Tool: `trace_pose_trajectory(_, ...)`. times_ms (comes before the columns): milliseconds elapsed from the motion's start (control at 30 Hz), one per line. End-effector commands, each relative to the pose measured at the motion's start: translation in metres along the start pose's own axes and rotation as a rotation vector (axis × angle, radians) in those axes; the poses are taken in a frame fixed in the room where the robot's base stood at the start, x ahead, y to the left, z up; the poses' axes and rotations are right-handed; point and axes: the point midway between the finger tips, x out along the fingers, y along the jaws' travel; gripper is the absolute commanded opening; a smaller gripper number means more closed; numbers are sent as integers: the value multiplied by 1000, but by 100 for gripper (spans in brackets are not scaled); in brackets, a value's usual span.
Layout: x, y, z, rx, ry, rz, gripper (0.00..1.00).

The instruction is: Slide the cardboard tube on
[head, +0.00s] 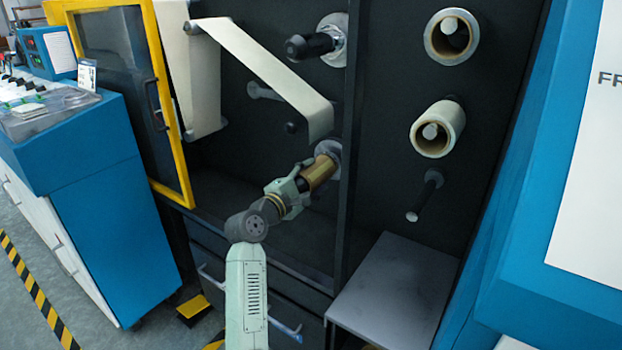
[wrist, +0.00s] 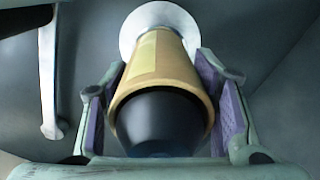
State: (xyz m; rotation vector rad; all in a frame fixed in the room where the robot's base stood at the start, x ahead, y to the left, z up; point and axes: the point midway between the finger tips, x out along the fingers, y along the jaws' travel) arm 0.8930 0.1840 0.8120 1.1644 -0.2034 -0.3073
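The brown cardboard tube (head: 318,173) sits around a dark spindle, low in the left bay of the machine. In the wrist view the tube (wrist: 160,70) reaches back to a pale round flange (wrist: 160,22), and the rounded black spindle end (wrist: 158,122) shows at its near opening. My gripper (head: 290,188) is at the tube's near end. In the wrist view my gripper (wrist: 162,110) has one purple-padded finger on each side of the tube. Whether both pads press on it I cannot tell. Any small gap between tube and flange is unclear.
A pale web (head: 265,65) hangs above the tube, near a bare black spindle (head: 312,45). A dark upright divider (head: 352,130) stands just right of the tube. Rolls (head: 438,128) and a grey shelf (head: 395,285) lie beyond it. A yellow-framed door (head: 165,100) is open at left.

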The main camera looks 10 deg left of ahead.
Motion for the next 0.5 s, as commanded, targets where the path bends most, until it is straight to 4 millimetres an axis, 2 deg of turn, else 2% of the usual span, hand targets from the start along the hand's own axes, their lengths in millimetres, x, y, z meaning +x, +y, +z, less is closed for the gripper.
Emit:
trace_pose_trajectory(33, 0, 0, 0, 0, 0, 1, 58)
trace_pose_trajectory(300, 0, 0, 0, 0, 0, 0, 76)
trace_pose_trajectory(500, 0, 0, 0, 0, 0, 0, 76)
